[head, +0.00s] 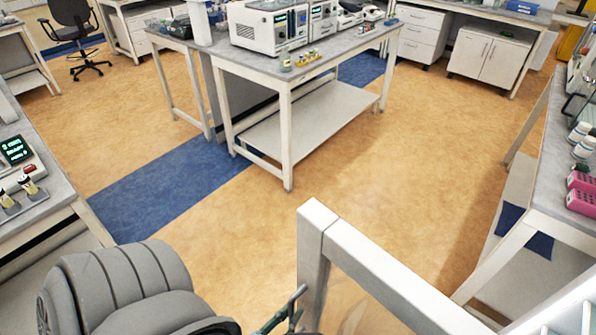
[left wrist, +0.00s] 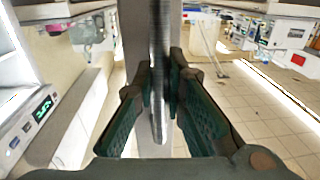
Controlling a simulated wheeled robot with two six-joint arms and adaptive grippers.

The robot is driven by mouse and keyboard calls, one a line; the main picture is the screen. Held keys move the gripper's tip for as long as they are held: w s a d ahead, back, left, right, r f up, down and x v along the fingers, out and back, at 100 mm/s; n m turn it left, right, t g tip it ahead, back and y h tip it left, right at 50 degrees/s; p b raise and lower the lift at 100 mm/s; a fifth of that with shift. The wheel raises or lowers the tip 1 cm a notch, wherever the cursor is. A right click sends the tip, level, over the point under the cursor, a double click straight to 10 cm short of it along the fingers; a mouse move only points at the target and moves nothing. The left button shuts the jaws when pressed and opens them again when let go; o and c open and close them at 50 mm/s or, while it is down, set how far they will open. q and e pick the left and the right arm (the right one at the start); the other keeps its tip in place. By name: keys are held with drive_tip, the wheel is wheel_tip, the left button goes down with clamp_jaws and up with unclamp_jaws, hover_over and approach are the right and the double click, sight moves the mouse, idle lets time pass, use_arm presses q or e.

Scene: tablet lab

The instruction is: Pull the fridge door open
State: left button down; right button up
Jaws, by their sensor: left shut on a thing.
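The fridge door (head: 375,268) shows in the head view as a white frame with a clear pane, at the bottom centre. Its near post stands at the left end and its top rail runs down to the right. How far it stands open I cannot tell. My left gripper (head: 292,312) is at the left side of that post, at the bottom of the picture. In the left wrist view a vertical metal handle bar (left wrist: 158,60) runs between the two dark green fingers, and the gripper is shut on it. My right gripper is not in view.
A lab table (head: 240,68) with instruments stands further off. A bench (head: 62,195) is at the left and another bench (head: 550,190) with pink racks is at the right. The orange floor (head: 390,150) between them is clear.

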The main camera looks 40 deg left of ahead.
use_arm(q)
drive_tip(key=shift+w+f, duration=0.1)
drive_tip(key=c, duration=1.6)
unclamp_jaws()
drive_tip(key=shift+c, duration=0.2)
wheel_tip(320, 180, up, 10)
drive_tip(key=shift+r, duration=0.1)
